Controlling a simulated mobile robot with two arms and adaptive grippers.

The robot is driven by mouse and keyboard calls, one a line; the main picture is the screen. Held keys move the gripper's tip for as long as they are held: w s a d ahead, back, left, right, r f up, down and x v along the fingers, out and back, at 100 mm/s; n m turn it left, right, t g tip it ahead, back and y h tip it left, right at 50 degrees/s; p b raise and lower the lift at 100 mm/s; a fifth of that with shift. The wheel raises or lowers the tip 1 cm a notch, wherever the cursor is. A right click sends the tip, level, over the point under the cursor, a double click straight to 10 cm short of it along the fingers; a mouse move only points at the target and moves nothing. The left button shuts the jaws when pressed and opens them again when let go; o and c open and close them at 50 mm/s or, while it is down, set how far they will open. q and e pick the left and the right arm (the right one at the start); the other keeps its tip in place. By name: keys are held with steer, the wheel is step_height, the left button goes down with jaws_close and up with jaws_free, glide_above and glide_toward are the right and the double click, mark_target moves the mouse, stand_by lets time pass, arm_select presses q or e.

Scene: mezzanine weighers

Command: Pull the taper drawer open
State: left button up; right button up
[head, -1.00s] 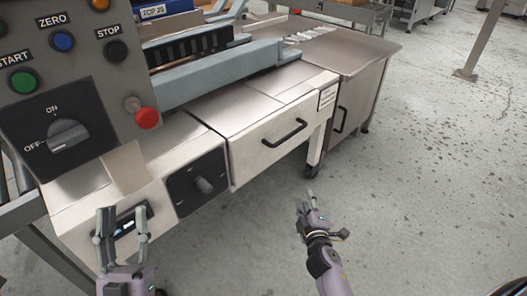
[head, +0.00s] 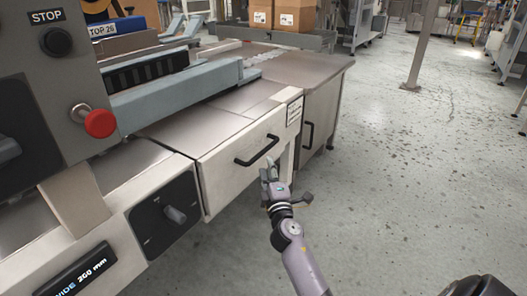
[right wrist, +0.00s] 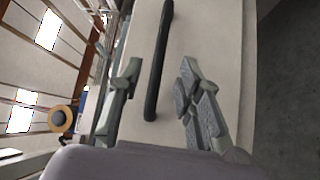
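The drawer (head: 222,171) has a cream front with a black bar handle (head: 257,150) and sits under the steel worktop. Its front looks flush with the cabinet. My right gripper (head: 269,172) is close in front of the drawer, just below the handle's right part. In the right wrist view the handle (right wrist: 157,65) runs lengthwise between the two open fingers of the right gripper (right wrist: 158,95), with a gap visible on each side. I cannot tell how deep the handle sits between them. My left gripper is not in the head view.
A control panel with a red button (head: 99,123) stands at the left, above a black rotary switch (head: 172,214). A cabinet with another black handle (head: 308,135) adjoins on the right. Cardboard boxes (head: 296,14) stand behind. The floor (head: 400,170) at right is clear.

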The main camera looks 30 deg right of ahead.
mark_target(264, 151)
steer(key=b+x, duration=0.1)
steer(key=x, duration=0.7)
steer(key=shift+w+d, duration=0.1)
steer(key=shift+w, duration=0.15)
steer(key=shift+c, duration=0.6)
jaws_close()
